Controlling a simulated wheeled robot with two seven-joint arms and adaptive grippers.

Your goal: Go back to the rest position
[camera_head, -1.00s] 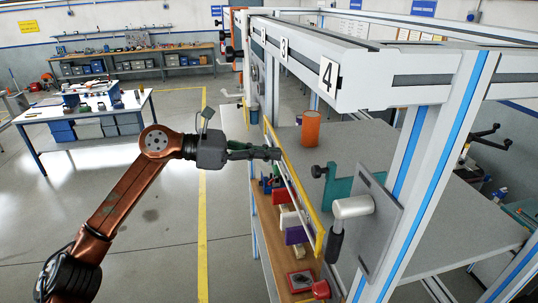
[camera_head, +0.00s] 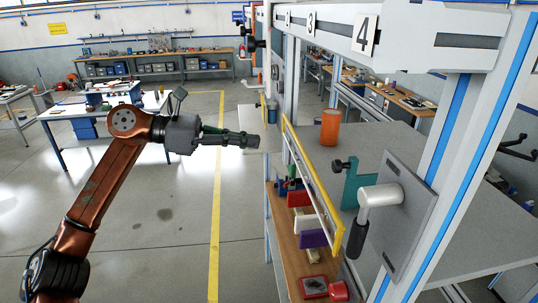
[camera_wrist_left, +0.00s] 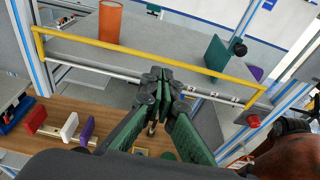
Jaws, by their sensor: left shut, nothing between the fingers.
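My left gripper (camera_head: 252,141) is shut and empty, with green fingers, held level in the air to the left of the test frame in the head view. In the left wrist view its fingertips (camera_wrist_left: 157,78) are together in front of the yellow rail (camera_wrist_left: 150,52). The yellow rail also shows in the head view (camera_head: 308,180), apart from the fingers. My copper-coloured left arm rises from the bottom left. My right gripper is not in view.
An orange cylinder (camera_head: 331,127) stands on the grey tabletop (camera_head: 415,150) behind the rail. Several coloured blocks (camera_head: 312,238) sit on the wooden shelf (camera_head: 284,258). The floor (camera_head: 170,240) below the arm is clear.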

